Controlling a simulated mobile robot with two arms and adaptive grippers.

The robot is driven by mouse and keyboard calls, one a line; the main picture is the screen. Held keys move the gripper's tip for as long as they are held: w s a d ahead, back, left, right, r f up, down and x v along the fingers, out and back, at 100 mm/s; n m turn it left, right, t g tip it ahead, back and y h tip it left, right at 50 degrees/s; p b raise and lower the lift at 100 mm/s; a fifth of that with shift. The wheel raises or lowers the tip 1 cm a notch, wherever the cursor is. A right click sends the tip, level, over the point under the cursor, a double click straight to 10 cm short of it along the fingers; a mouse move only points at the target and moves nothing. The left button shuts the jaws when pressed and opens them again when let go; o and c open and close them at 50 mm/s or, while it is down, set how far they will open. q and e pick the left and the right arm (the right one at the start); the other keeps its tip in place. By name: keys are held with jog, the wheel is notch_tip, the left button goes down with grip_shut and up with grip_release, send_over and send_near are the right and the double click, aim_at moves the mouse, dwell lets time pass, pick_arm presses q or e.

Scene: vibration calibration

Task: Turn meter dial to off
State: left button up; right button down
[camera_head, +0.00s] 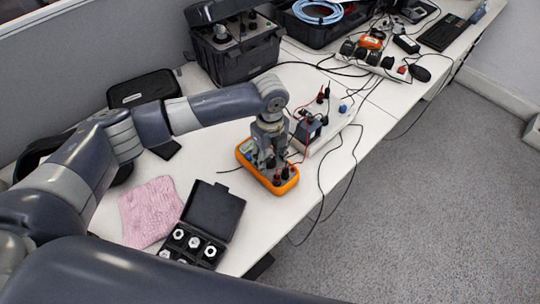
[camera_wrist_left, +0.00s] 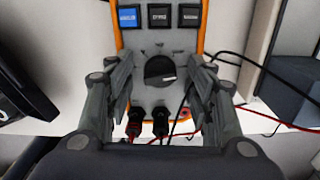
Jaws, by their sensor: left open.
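The orange-edged meter (camera_head: 283,187) lies on the white table in the head view, with leads plugged into its near end. My left gripper (camera_head: 268,160) is over the meter, pointing down at it. In the left wrist view the round black dial (camera_wrist_left: 160,71) with a white pointer mark sits between the open fingers of my left gripper (camera_wrist_left: 161,84). A gap shows on each side of the dial. The pointer mark points to the right. The meter's buttons (camera_wrist_left: 160,16) are above the dial, and black plugs (camera_wrist_left: 160,122) are below it. My right gripper is in neither view.
An open black case with metal parts (camera_head: 193,243) and a pink cloth (camera_head: 150,210) lie at the near left. A white box with wires (camera_head: 325,125) stands close to the meter. Loose cables run around it. A large black case (camera_head: 235,50) stands behind.

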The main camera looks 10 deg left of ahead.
pick_arm(q)
jog(key=shift+c, duration=1.2)
jog(key=c, duration=0.8)
jog(key=shift+r, duration=0.1)
jog(key=shift+c, duration=0.3)
jog(key=shift+r+n+p, duration=0.1)
jog(key=shift+n+p, duration=0.3)
jog(key=shift+p, duration=0.15)
jog(key=n+p, duration=0.3)
jog(key=p, duration=0.1)
jog(key=shift+s+r, duration=0.1)
jog(key=shift+n+p, duration=1.15)
jog(key=shift+n, duration=0.05)
jog(key=shift+f+n+p, duration=0.2)
jog(key=shift+n+p, duration=0.45)
jog(key=shift+n, duration=0.25)
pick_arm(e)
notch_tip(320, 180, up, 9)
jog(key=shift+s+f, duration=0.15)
